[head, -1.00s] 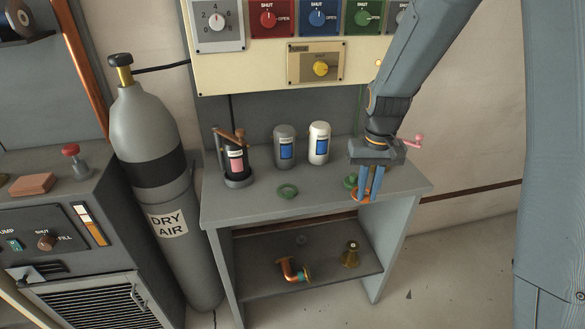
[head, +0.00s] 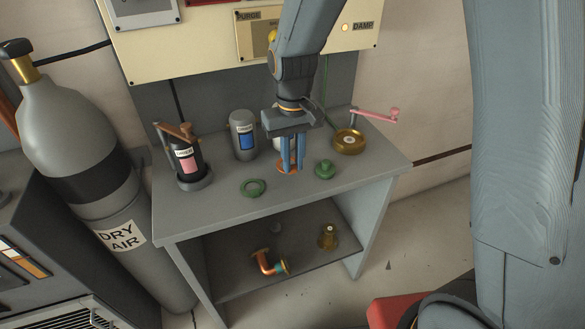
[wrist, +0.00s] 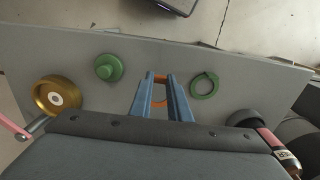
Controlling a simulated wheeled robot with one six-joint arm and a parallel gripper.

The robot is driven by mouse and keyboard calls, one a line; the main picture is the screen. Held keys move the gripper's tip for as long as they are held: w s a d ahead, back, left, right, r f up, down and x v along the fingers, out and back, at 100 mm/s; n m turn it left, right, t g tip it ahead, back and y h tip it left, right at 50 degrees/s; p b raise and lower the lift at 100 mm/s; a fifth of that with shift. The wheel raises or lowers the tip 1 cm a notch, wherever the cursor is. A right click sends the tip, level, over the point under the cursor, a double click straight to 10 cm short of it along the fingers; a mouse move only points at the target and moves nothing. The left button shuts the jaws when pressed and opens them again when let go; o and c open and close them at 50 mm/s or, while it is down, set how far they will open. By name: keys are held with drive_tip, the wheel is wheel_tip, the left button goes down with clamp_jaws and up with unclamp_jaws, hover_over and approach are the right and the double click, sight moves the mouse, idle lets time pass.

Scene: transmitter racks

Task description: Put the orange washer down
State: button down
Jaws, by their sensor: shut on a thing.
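My gripper (head: 291,166) points down over the grey bench top, its blue fingers shut on the orange washer (head: 287,169). The washer also shows between the fingertips in the wrist view (wrist: 160,79), partly hidden by them. It is low, at or just above the bench surface; I cannot tell whether it touches. A green ring (head: 253,187) lies on the bench to the left of my gripper. A green knobbed part (head: 325,169) sits to the right.
On the grey bench (head: 215,212) stand a black canister (head: 187,163), a grey canister (head: 243,136), and a mostly hidden white one behind my gripper. A brass disc (head: 348,141) with a pink-handled lever (head: 377,115) is at the right. The lower shelf holds a copper elbow (head: 265,263) and a brass fitting (head: 328,237).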

drive_tip(key=shift+f+p, duration=0.35)
drive_tip(key=shift+f, duration=1.65)
drive_tip(key=c, duration=1.7)
unclamp_jaws()
drive_tip(key=shift+f, duration=0.15)
drive_tip(key=shift+o, duration=0.2)
wheel_tip(320, 180, up, 12)
drive_tip(key=shift+f+b, duration=0.1)
drive_tip(key=shift+b, duration=1.1)
drive_tip(key=s+d+f+m+t, duration=0.1)
drive_tip(key=s+d+f+m, duration=0.2)
drive_tip(key=s+d, duration=0.9)
wheel_tip(320, 180, down, 3)
drive_tip(key=shift+s+d, duration=0.2)
drive_tip(key=shift+d, duration=1.05)
